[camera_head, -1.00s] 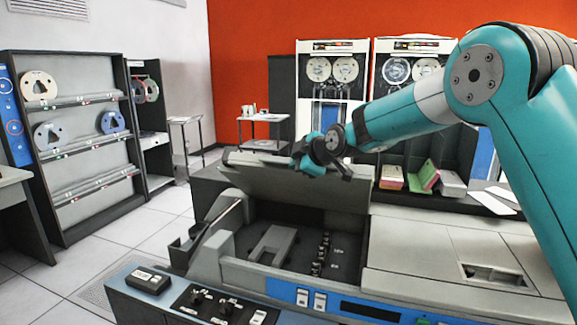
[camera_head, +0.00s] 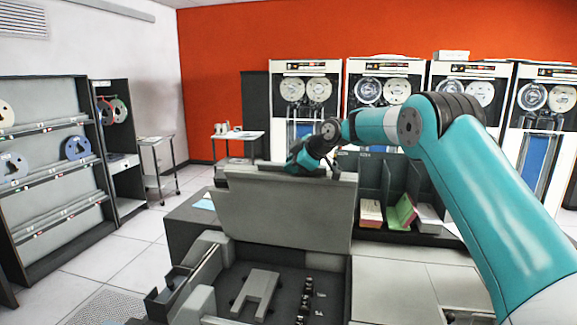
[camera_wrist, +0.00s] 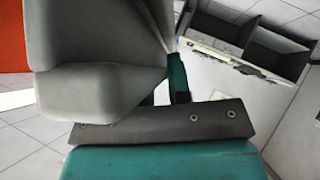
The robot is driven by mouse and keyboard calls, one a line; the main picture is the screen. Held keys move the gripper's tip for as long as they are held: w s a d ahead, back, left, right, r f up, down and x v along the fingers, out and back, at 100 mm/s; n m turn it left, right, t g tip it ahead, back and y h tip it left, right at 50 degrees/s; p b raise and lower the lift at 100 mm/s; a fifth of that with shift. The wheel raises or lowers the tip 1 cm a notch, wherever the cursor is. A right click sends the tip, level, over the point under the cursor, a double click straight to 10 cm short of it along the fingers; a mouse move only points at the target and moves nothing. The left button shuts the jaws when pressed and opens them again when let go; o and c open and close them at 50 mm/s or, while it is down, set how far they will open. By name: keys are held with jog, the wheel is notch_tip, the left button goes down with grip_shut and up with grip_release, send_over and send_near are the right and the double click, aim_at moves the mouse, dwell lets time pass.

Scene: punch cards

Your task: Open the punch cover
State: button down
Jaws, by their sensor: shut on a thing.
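The punch cover (camera_head: 285,215) is a broad grey panel, standing nearly upright behind the open punch bay (camera_head: 265,285) in the head view. My gripper (camera_head: 308,168) is shut on the cover's top edge, right of its middle. My own wrist hides part of that edge. In the wrist view, a thick light grey part, which looks like the cover (camera_wrist: 95,60), fills the upper left against my teal gripper (camera_wrist: 175,80). The fingertips are mostly hidden there. Inside the bay are a grey bracket and a row of small dark parts.
The machine's flat light top (camera_head: 390,285) lies right of the bay. Behind the cover is a dark rack with card stacks (camera_head: 402,212). Tape drives (camera_head: 385,95) line the red wall. A shelf unit (camera_head: 50,175) stands left, with open floor between.

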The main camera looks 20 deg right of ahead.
jog(key=shift+a+r, duration=0.1)
jog(key=c, duration=1.1)
grip_release()
jog(key=b+v, duration=0.6)
jog(key=v, duration=1.1)
jog(key=shift+s+r, duration=0.1)
